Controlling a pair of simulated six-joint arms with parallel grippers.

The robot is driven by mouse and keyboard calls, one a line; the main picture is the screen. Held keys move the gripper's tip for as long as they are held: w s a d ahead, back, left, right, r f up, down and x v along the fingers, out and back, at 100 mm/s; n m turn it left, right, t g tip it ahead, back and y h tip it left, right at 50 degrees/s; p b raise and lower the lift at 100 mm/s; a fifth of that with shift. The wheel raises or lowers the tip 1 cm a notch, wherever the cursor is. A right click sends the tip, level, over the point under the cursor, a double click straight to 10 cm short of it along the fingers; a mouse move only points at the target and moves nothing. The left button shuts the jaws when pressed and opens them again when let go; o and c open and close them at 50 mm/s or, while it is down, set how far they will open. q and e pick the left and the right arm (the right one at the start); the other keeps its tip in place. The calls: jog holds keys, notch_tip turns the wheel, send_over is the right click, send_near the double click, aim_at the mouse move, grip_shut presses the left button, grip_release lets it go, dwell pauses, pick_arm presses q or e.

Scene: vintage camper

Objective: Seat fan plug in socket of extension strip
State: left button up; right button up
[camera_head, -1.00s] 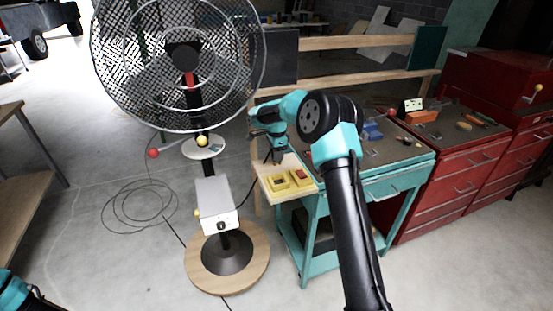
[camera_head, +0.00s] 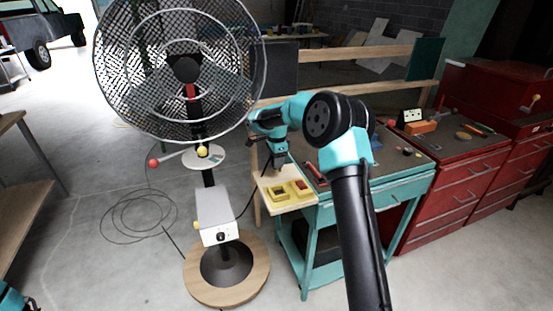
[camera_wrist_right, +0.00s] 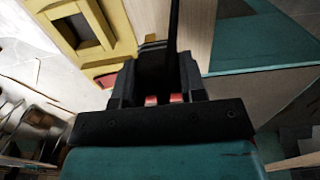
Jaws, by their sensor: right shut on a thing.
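The yellow extension strip (camera_head: 272,203) lies on a small wooden shelf, with a dark square socket opening and a red switch. In the right wrist view, its yellow frame (camera_wrist_right: 119,30) is at the upper left. My right gripper (camera_head: 278,165) is just behind the strip in the head view. It is shut on the black fan plug (camera_wrist_right: 153,62), which shows between the dark fingers, with a black cable (camera_wrist_right: 174,18) running up. The plug is apart from the socket opening; its prongs are hidden. The large caged fan (camera_head: 187,70) stands at left. My left gripper is out of view.
The fan's round wooden base (camera_head: 200,285) and white control box (camera_head: 215,214) stand left of the shelf. A teal cart (camera_head: 400,190) and red tool cabinets (camera_head: 460,190) are at right. A loose cable coil lies on the floor (camera_head: 138,215).

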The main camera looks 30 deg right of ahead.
jog(key=s+a, duration=0.2)
jog(key=s, duration=0.2)
jog(key=s+a+r, duration=0.1)
jog(key=s+a, duration=0.1)
jog(key=s, duration=0.1)
jog(key=s+a, duration=0.3)
jog(key=s, duration=0.1)
jog(key=shift+s+r, duration=0.15)
jog(key=shift+s, duration=0.15)
jog(key=shift+s+a, duration=0.1)
jog(key=shift+a, duration=0.05)
jog(key=s+a, duration=0.5)
jog(key=s, duration=0.5)
jog(key=shift+s+a+r, duration=0.3)
jog(key=shift+s+a, duration=0.05)
jog(key=shift+s, duration=0.05)
jog(key=w+d, duration=0.2)
jog(key=w, duration=0.2)
jog(key=w+d+f, duration=0.1)
jog(key=w+d, duration=0.2)
jog(key=w, duration=0.1)
jog(key=w+d, duration=0.3)
jog(key=w, duration=0.1)
jog(key=shift+w+f, duration=0.2)
jog(key=shift+w, duration=0.2)
